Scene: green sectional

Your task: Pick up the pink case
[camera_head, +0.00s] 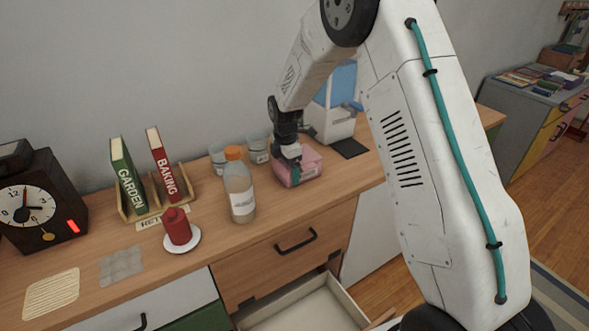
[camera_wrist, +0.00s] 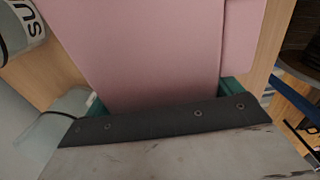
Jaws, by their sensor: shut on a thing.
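The pink case (camera_head: 309,165) is a small box on the wooden counter, right of the orange-capped bottle. My gripper (camera_head: 291,166) comes down on it from above and is shut on it. In the wrist view the pink case (camera_wrist: 150,50) fills the middle, with a teal finger of my gripper (camera_wrist: 160,98) at each side of it. The underside of the case is hidden, so I cannot tell whether it touches the counter.
A bottle (camera_head: 239,190) stands just left of the case, with cups (camera_head: 257,148) behind it. A white and blue machine (camera_head: 333,115) stands behind. A red candle (camera_head: 177,227), books (camera_head: 127,175) and a clock (camera_head: 35,200) are further left. An open drawer (camera_head: 345,303) juts out below.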

